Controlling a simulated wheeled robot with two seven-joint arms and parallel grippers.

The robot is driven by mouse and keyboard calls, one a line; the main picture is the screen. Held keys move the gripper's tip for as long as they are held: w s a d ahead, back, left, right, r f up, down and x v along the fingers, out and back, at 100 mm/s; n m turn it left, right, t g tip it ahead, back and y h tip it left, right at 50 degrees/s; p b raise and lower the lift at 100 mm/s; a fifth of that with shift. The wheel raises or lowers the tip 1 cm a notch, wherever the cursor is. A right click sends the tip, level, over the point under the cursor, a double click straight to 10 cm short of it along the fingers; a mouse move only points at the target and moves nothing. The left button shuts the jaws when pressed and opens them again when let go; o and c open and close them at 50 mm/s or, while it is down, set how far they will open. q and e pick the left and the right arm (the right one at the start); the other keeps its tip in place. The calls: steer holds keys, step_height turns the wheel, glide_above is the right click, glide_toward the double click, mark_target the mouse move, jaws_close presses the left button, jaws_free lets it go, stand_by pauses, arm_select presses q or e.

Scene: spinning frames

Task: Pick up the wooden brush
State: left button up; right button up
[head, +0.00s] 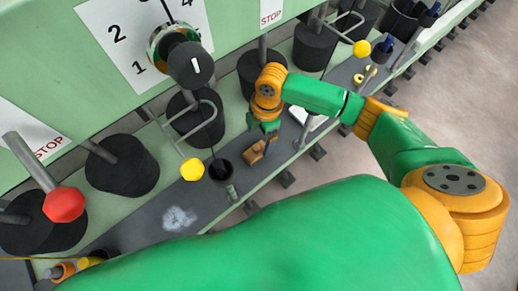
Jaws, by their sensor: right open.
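The wooden brush (254,152) is a small brown block lying on the dark grey shelf (150,230) of the green machine, near the middle of the view. My right gripper (266,133) comes in from the right and points down just above and beside the brush. It is small in the picture, with its fingers apart. I see nothing held in it, and I cannot tell whether a fingertip touches the brush. My left gripper is not in view.
A black cup (221,170) stands left of the brush, with a yellow knob (192,169) beside it. Black bobbins, such as one nearby (195,118), line the machine. A red knob (64,204) sticks out at the left. Bare floor (440,110) is at the right.

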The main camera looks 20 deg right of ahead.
mark_target(257, 147)
steer(key=f, duration=0.2)
steer(key=a+f, duration=0.1)
steer(key=f, duration=0.1)
steer(key=s+f, duration=0.1)
steer(key=f, duration=0.2)
steer(key=shift+a, duration=0.15)
steer(key=shift+r, duration=0.1)
steer(key=c, duration=1.5)
steer(key=shift+w+r, duration=0.1)
steer(key=shift+r, duration=0.4)
steer(key=s+r, duration=0.1)
steer(key=r, duration=0.1)
steer(key=s+r+p, duration=0.1)
steer(key=r, duration=0.1)
steer(key=s+r+p, duration=0.1)
steer(key=s+r, duration=0.1)
steer(key=r, duration=0.1)
jaws_close()
steer(key=s+r, duration=0.5)
steer(key=s, duration=0.5)
steer(key=shift+d, duration=0.25)
